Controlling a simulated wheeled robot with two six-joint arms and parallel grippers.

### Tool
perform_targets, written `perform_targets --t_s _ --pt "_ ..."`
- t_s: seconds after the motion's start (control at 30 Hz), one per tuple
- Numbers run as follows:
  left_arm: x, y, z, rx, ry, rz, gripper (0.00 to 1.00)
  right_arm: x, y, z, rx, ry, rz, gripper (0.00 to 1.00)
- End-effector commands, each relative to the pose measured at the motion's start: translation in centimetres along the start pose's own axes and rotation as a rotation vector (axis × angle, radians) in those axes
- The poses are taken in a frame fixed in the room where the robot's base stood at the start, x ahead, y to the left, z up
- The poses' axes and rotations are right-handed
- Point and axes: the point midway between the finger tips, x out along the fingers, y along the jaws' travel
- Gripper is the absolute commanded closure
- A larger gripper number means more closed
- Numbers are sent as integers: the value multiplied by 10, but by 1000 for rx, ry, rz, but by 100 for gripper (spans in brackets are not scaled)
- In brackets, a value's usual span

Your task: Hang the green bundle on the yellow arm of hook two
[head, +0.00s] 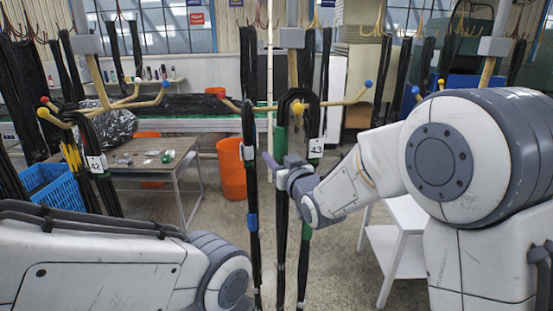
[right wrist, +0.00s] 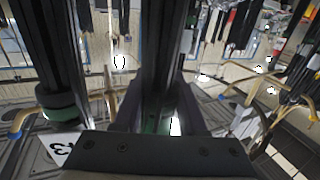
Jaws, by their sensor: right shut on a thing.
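The green bundle (head: 307,236) is a black hose folded over, with green bands and a white tag reading 43. It hangs upright in two legs in the head view. My right gripper (head: 284,170) is shut on its left leg; that leg also fills the middle of the right wrist view (right wrist: 160,60). The top loop surrounds the yellow tip (head: 298,108) of the middle hook (head: 292,40) in the picture; I cannot tell whether it rests on that arm. No hook number is readable. My left gripper is out of view; only my left arm shows.
A blue-banded black bundle (head: 253,222) hangs close left of the green one. The left hook holds a bundle tagged 42 (head: 97,163). An orange bin (head: 232,170), a table (head: 150,168) and a white side table (head: 398,252) stand behind.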

Motion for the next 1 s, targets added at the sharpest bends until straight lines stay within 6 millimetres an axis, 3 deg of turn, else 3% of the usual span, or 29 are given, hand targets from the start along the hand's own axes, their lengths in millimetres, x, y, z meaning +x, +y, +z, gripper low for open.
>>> perform_targets --t_s 0.6,1.0 --pt "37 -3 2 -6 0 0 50 15 5 32 -2 10 -1 100" --pt "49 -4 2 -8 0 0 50 18 6 44 -2 10 -1 100"
